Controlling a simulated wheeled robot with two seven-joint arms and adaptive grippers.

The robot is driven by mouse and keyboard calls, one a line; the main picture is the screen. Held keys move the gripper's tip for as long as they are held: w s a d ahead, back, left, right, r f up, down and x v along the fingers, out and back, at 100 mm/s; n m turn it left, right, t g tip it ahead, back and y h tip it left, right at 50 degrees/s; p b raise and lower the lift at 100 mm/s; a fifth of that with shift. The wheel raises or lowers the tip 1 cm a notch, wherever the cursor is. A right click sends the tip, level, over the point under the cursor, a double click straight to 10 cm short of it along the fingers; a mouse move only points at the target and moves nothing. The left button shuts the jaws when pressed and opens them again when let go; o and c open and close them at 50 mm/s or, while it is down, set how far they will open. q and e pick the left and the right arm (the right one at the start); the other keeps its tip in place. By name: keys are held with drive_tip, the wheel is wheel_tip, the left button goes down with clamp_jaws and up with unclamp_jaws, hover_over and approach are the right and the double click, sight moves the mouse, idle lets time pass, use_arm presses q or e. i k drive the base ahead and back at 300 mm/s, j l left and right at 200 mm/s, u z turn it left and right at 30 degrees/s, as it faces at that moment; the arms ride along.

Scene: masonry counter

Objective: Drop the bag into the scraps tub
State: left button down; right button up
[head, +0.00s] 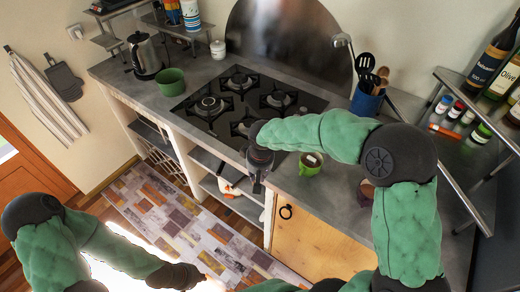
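A green open tub (171,82), which fits the scraps tub, stands on the counter left of the hob. No bag can be made out clearly. A green mug (309,165) stands right of the hob, with something dark and a small pale patch inside. My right gripper (257,180) points down at the counter's front edge, left of the mug and far from the tub. It is dark and small, and its fingers and any held thing cannot be told apart. My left gripper (198,281) is low at the bottom edge, over the bright rug, its fingertips unclear.
The gas hob (238,104) lies between tub and mug. A kettle (144,55) and a white jar (217,49) stand near the tub. A blue utensil pot (366,101) and a rack with bottles (487,68) are at right. Open shelves (212,161) lie under the counter.

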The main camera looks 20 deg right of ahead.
sight(176, 93)
drive_tip(key=i+j+z, duration=0.1)
drive_tip(key=i+j, duration=0.15)
drive_tip(key=i+j+z, duration=0.1)
drive_tip(key=j, duration=0.35)
drive_tip(key=i+j+z, duration=0.1)
drive_tip(key=i+j, duration=0.2)
drive_tip(key=i+j+z, duration=0.1)
drive_tip(key=j, duration=0.4)
drive_tip(key=i+j+z, duration=0.1)
drive_tip(key=i+j, duration=0.2)
drive_tip(key=i+j+z, duration=0.1)
drive_tip(key=j, duration=0.45)
drive_tip(key=i+j+z, duration=0.1)
drive_tip(key=j, duration=0.3)
drive_tip(key=i+j+z, duration=0.1)
drive_tip(key=i+j, duration=0.15)
drive_tip(key=j, duration=0.25)
